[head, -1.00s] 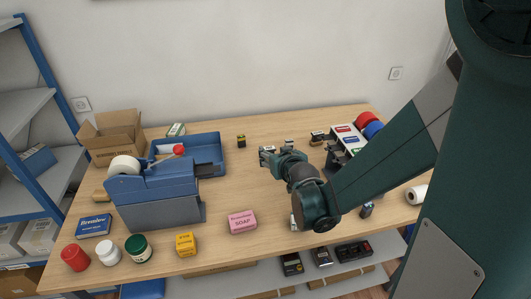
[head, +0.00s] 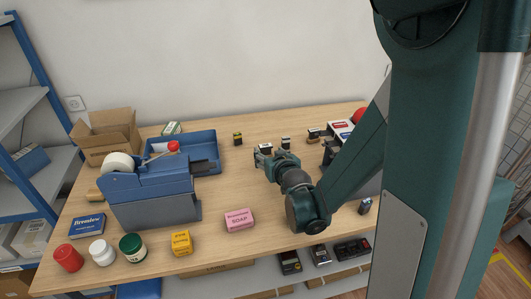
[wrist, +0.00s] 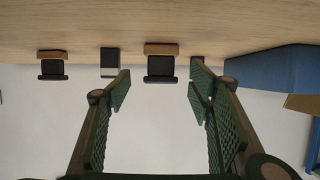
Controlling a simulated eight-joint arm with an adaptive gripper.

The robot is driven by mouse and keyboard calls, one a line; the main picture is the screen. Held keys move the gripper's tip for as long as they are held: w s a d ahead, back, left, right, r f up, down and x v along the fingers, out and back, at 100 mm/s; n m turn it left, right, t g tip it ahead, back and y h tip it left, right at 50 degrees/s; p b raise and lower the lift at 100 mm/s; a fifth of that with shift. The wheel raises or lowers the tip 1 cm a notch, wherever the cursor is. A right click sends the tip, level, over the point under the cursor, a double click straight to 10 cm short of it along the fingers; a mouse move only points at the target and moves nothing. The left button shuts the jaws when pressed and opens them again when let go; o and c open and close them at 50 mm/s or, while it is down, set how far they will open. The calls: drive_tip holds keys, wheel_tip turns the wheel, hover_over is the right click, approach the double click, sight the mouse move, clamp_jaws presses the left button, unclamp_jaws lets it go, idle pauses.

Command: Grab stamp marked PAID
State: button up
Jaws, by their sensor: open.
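Several small stamp-like blocks stand towards the back of the counter. In the head view one is black and yellow (head: 238,138), one (head: 266,145) is just behind my gripper (head: 263,154), another (head: 286,142) is right of it, and a brown and dark one (head: 313,134) is farther right. The wrist view, upside down, shows a wood-and-black block (wrist: 160,65) between my open, empty fingers, beyond their tips. A black-and-grey block (wrist: 110,62) and another wood-and-black one (wrist: 52,65) are to its left. I cannot read PAID on any.
A blue tray (head: 208,145), a blue and grey tape dispenser (head: 150,195) and a cardboard box (head: 105,135) fill the left. A pink soap box (head: 239,219) and a yellow box (head: 181,241) lie near the front. The mid-counter left of my gripper is clear.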

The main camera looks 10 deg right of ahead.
sight(266, 150)
drive_tip(key=shift+x, duration=0.9)
drive_tip(key=shift+w, duration=0.1)
drive_tip(key=shift+b+x, duration=0.95)
drive_tip(key=shift+x, duration=1.6)
drive_tip(key=shift+a, duration=0.1)
drive_tip(key=c, duration=1)
